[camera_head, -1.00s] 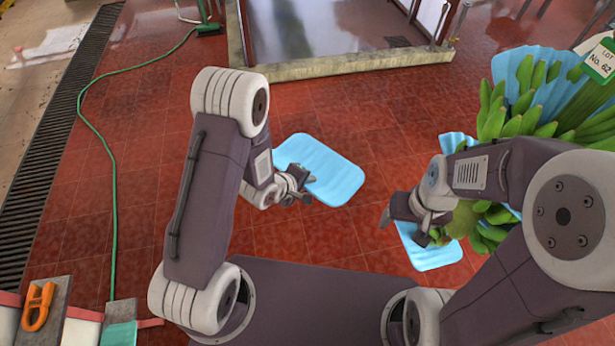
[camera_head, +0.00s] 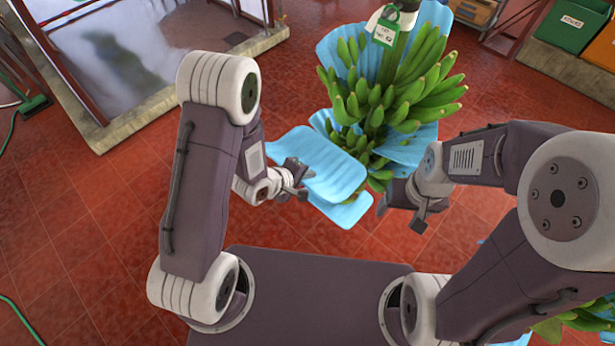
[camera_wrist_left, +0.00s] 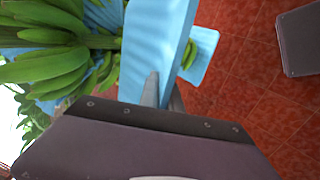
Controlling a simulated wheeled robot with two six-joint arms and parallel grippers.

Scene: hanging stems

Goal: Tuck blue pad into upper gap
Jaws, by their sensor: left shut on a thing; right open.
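My left gripper (camera_head: 296,178) is shut on a blue pad (camera_head: 330,165), holding it by its left edge in front of the banana stem. The held pad (camera_wrist_left: 158,40) also shows in the left wrist view, with a grey finger against it. The hanging stem (camera_head: 395,85) carries green bunches with blue pads between them at the top, left and right. Another blue pad (camera_head: 345,212) sticks out below the held one. The held pad hides part of the lower stem, so I cannot tell whether it touches the bunches. My right gripper (camera_head: 402,212) is open and empty, right of the lower stem.
A green lot tag (camera_head: 386,28) hangs at the stem's top. A low-walled basin (camera_head: 150,75) lies at the back left, and crates (camera_head: 572,24) stand at the back right. More bananas (camera_head: 570,325) show at the bottom right.

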